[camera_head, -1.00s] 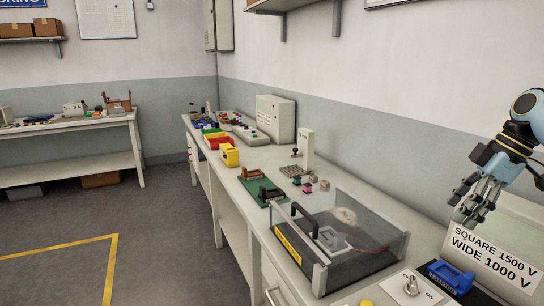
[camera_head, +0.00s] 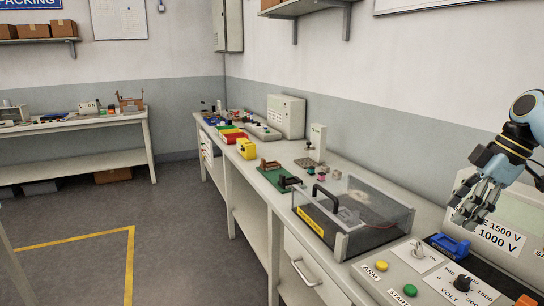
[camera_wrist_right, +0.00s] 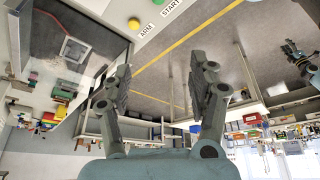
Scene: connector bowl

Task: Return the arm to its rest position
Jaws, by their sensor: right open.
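My right arm comes in at the right edge of the head view. Its gripper (camera_head: 474,204) hangs in the air in front of the grey test set with the voltage label (camera_head: 498,238). In the right wrist view the two fingers of the right gripper (camera_wrist_right: 163,90) stand wide apart with nothing between them. My left gripper does not show in the head view.
Below the right gripper are a blue part (camera_head: 450,246), control panels with knobs and a green button (camera_head: 410,290). A clear-lidded test box (camera_head: 375,240) stands to their left. Bins and fixtures line the bench further back. The floor at left is clear.

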